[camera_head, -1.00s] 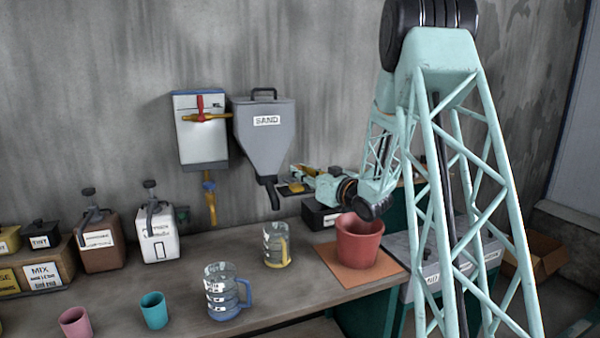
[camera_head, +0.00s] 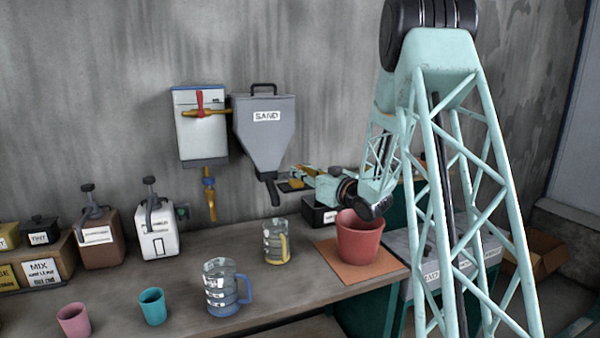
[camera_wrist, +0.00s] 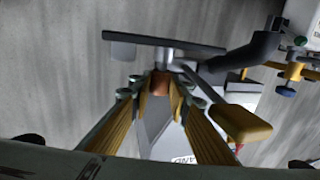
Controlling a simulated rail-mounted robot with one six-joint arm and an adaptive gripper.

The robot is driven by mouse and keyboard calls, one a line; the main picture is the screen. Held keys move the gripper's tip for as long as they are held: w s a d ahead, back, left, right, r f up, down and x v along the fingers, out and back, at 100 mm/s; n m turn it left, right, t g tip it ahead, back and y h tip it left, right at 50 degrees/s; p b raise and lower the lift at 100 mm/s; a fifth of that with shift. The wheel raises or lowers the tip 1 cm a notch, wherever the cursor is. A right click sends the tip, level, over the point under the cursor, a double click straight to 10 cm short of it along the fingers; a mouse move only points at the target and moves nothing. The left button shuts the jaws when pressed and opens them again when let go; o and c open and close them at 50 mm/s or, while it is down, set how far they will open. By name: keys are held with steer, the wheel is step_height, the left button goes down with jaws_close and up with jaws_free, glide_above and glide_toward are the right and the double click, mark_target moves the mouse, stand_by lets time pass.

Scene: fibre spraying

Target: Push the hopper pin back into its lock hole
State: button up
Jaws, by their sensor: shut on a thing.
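The grey hopper (camera_head: 265,138) marked SAND hangs on the wall with a dark spout below. My gripper (camera_head: 288,183) is at its lower right side, next to the spout. In the wrist view my gripper (camera_wrist: 162,82) has its yellow fingers closed on a small copper-coloured piece, which looks like the hopper pin (camera_wrist: 161,85). A grey shaft and a dark flat plate (camera_wrist: 150,42) lie just beyond it. A lever with a yellow handle (camera_wrist: 242,123) runs close beside the right finger. The lock hole cannot be made out, nor how deep the pin sits.
The dark spout (camera_wrist: 250,55) is close on the right in the wrist view. A white tank (camera_head: 201,128) with a yellow tap hangs left of the hopper. A yellow-handled jug (camera_head: 273,243), a blue-handled jug (camera_head: 222,284) and a red bucket (camera_head: 359,242) stand on the bench below.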

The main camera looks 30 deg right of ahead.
steer(key=shift+f+b, duration=0.55)
steer(key=shift+f, duration=0.1)
steer(key=o, duration=0.9)
steer(key=shift+d, duration=0.1)
steer(key=shift+o, duration=0.2)
steer(key=shift+f, duration=0.1)
steer(key=s+d, duration=0.2)
steer(key=s, duration=1)
steer(key=shift+w+d, duration=0.1)
steer(key=shift+d, duration=0.1)
stand_by(0.6)
